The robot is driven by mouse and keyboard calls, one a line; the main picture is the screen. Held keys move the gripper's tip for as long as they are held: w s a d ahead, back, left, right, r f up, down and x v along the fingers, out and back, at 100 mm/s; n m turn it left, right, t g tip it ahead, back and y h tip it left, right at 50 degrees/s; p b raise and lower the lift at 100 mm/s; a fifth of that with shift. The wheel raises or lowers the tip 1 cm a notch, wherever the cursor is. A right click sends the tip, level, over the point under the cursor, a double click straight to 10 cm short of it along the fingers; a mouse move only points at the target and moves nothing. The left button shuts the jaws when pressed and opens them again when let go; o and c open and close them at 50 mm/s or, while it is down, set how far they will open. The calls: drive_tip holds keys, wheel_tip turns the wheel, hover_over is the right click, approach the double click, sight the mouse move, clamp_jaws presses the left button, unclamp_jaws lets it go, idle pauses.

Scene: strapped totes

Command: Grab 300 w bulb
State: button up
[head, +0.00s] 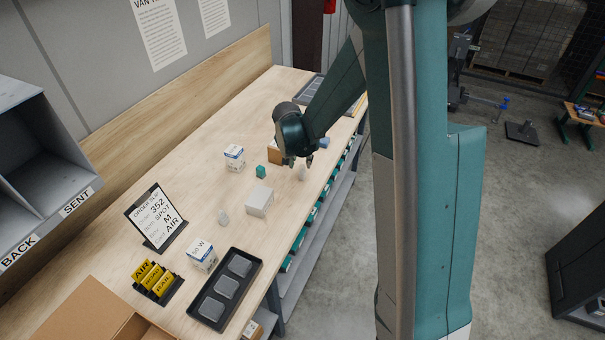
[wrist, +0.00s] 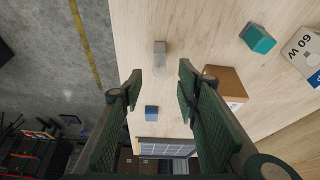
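My gripper (head: 299,162) is above the right edge of the wooden workbench. In the wrist view its two fingers (wrist: 159,82) are wide apart with nothing between them. No 300 W marking is readable on either. A box in the wrist view (wrist: 305,52) reads 60 W. A front white box (head: 201,254) has a partly legible W label.
A teal cube (head: 261,171), a plain pale box (head: 260,202), a brown box (wrist: 226,84) and a blue block (wrist: 151,112) surround the work area. A black tray (head: 224,288) and an order sign (head: 156,216) stand near the front.

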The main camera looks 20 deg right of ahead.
sight(303, 167)
idle(0.3)
drive_tip(key=shift+x, duration=2.65)
drive_tip(key=shift+s, duration=0.1)
drive_tip(key=c, duration=0.9)
